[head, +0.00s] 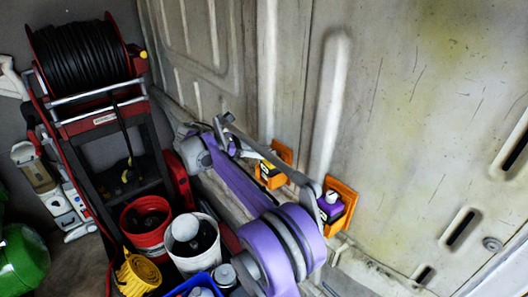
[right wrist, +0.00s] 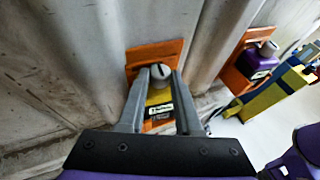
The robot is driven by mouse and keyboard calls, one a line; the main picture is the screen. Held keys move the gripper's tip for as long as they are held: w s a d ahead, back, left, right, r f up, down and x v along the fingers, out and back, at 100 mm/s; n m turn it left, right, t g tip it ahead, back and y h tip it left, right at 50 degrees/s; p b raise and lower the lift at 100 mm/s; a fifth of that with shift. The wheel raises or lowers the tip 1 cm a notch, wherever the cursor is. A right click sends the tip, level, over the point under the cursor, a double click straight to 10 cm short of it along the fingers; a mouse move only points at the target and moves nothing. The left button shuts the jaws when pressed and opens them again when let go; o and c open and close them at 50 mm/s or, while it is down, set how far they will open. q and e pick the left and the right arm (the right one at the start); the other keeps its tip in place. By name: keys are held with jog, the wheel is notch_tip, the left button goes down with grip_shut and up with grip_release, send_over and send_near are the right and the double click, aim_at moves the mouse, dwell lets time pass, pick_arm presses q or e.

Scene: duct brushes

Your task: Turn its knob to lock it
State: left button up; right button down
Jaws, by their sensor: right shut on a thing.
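A yellow device (right wrist: 158,95) with a black and white label sits in an orange wall bracket (right wrist: 172,49). Its round grey knob (right wrist: 160,70) has a dark slot on its face. My right gripper (right wrist: 160,75) is shut on this knob, one finger on each side. In the head view, the yellow device (head: 266,171) and its orange bracket (head: 283,152) show behind my purple arm, which partly covers them. The gripper's contact with the knob is not clear there. My left gripper is not in view.
A second orange bracket (head: 345,197) with a purple device (head: 328,207) is to the right on the ribbed wall (head: 405,130). A hose reel (head: 80,58), a red bucket (head: 146,238) and a white bucket (head: 205,268) stand left of my arm.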

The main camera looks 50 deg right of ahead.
jog(key=c, duration=0.6)
grip_release()
jog(key=v, duration=1.1)
jog(key=s+a+f+m+t+y+p, duration=0.1)
jog(key=s+a+f+m+t+y, duration=1)
jog(key=s+a+f, duration=1)
jog(key=s+a+t, duration=0.1)
jog(key=s, duration=0.2)
jog(key=shift+a+f+m, duration=0.25)
jog(key=shift+a+m, duration=0.05)
jog(key=shift+m, duration=0.1)
